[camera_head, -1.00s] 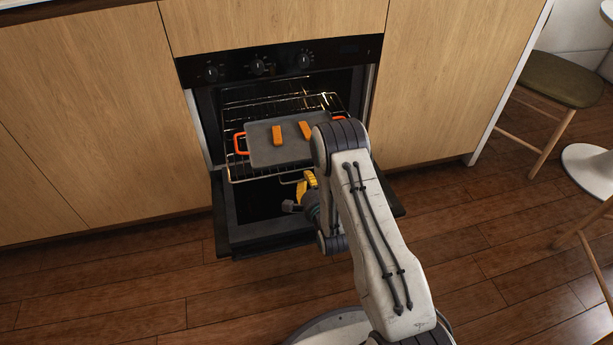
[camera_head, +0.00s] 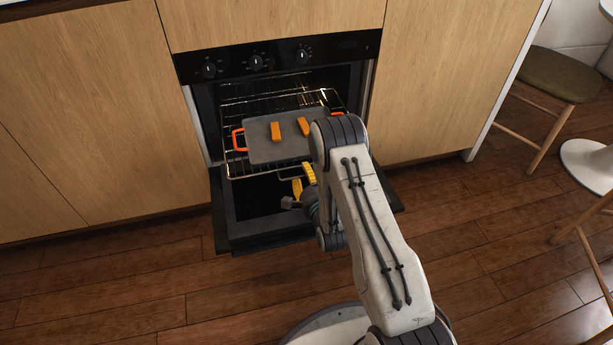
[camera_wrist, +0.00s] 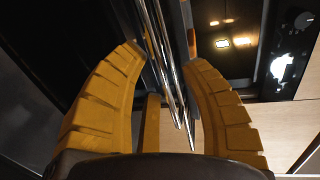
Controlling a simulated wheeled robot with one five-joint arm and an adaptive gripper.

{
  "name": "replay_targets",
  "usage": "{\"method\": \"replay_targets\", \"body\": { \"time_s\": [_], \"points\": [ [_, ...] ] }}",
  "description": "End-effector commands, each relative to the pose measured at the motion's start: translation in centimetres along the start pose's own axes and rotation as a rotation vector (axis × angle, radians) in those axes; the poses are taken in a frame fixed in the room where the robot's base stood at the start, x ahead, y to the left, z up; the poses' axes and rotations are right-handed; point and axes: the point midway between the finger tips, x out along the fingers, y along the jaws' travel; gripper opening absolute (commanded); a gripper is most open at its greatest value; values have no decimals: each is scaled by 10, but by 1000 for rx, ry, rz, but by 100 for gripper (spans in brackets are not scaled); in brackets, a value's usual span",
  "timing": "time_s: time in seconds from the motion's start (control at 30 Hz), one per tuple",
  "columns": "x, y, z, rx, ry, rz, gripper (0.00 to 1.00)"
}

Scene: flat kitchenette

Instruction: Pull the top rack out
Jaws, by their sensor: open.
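The top rack (camera_head: 233,171) is a wire rack that sticks partly out of the open oven (camera_head: 215,120). A grey tray (camera_head: 262,150) with orange handles and two orange pieces lies on it. My gripper (camera_head: 304,180) is at the rack's front edge, over the lowered oven door, partly hidden by my arm. In the wrist view my gripper (camera_wrist: 166,58) is open, with one yellow finger on each side of the rack's shiny front bars (camera_wrist: 160,40). Whether a finger touches the bars, I cannot tell.
The oven door (camera_head: 245,238) is folded down below the rack. Wooden cabinet fronts (camera_head: 90,110) flank the oven. A stool (camera_head: 550,75) stands at the right. The floor (camera_head: 120,275) at the left is clear.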

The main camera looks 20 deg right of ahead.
Motion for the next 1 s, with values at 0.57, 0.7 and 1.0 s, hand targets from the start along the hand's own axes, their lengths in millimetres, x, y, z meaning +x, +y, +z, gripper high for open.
{"method": "replay_targets", "body": {
  "time_s": [0.57, 0.7, 1.0],
  "points": [
    [-63, 1, 0, 0, 0, 4, 40],
    [-70, 1, 0, 0, 0, 3, 40],
    [-73, 0, 0, 0, 0, 1, 40]
  ]
}}
